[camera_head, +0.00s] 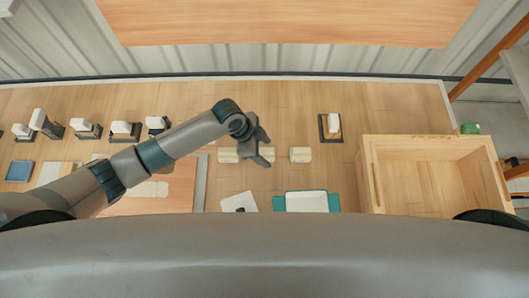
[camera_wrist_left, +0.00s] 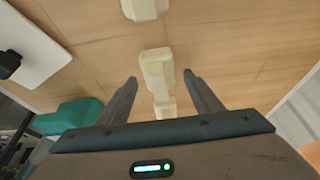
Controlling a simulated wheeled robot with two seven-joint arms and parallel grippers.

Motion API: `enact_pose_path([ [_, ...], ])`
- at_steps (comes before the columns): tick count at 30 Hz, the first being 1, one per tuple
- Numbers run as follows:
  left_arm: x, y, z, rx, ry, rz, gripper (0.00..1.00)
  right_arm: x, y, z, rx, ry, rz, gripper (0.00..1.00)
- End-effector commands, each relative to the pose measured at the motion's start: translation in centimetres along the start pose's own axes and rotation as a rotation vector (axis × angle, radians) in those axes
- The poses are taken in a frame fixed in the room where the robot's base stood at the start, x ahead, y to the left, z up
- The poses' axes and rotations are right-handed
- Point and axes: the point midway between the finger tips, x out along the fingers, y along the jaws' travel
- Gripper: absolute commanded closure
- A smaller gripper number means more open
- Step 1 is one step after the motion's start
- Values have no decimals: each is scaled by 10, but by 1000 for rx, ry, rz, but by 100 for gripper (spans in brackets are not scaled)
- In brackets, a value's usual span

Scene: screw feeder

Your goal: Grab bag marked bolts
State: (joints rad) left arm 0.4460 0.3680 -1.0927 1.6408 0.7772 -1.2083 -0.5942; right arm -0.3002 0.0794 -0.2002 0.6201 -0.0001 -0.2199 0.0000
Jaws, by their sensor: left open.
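Several small cream bags stand on the wooden table; no marking on them is readable, so I cannot tell which one says bolts. In the head view one is at the left (camera_head: 228,155), one at the right (camera_head: 300,154), and one is partly hidden by my left gripper (camera_head: 267,150). In the left wrist view a cream bag (camera_wrist_left: 156,68) lies between the open fingers of my left gripper (camera_wrist_left: 160,79), with gaps on both sides. Another cream bag (camera_wrist_left: 144,8) is at the top edge. My right gripper is not in view.
A teal tray with a white inset (camera_head: 307,201) and a white plate (camera_head: 239,202) sit nearer to me. A large wooden box (camera_head: 370,165) stands at the right. Several dark holders with white blocks (camera_head: 122,130) line the back left.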

Motion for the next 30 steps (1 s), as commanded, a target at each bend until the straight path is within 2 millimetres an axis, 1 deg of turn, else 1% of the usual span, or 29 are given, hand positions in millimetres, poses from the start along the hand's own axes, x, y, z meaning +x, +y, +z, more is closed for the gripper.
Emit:
enact_pose_path([
  [7,0,0,0,0,0,0,41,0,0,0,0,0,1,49],
  [8,0,0,0,0,0,0,43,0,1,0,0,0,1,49],
  [9,0,0,0,0,0,0,53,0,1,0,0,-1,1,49],
  [11,0,0,0,0,0,0,67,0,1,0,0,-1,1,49],
  [12,0,0,0,0,0,0,76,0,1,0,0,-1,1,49],
  [13,0,0,0,0,0,0,84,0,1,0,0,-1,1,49],
  [14,0,0,0,0,0,0,86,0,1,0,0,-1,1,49],
  [24,-2,0,0,0,0,-1,86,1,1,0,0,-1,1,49],
  [30,-12,-1,-5,2,1,-2,86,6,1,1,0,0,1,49],
])
